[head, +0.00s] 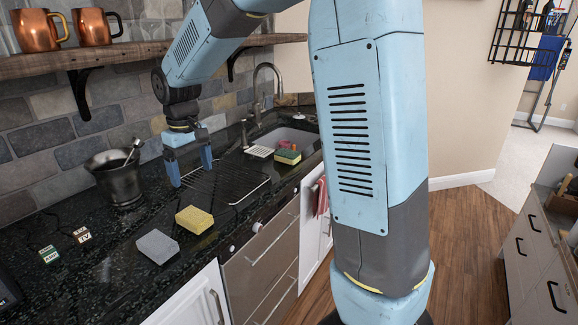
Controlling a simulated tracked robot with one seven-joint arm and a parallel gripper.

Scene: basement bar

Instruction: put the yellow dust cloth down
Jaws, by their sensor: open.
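A yellow block (195,220), thick and porous like a sponge or folded cloth, lies flat on the dark counter (105,262) near its front edge. It is the only mainly yellow thing that could be the yellow dust cloth. My gripper (191,174) points down above the dark wire rack (238,184), behind the yellow block and apart from it. Its two blue fingers are spread, and I see nothing between them. The fingertips are close to the rack; I cannot tell whether they touch it.
A grey block (157,246) lies left of the yellow one. A dark metal pot (119,182) stands left of my gripper. A green and yellow sponge (287,157) is near the sink (290,140). A wooden shelf (110,60) with copper mugs hangs above.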

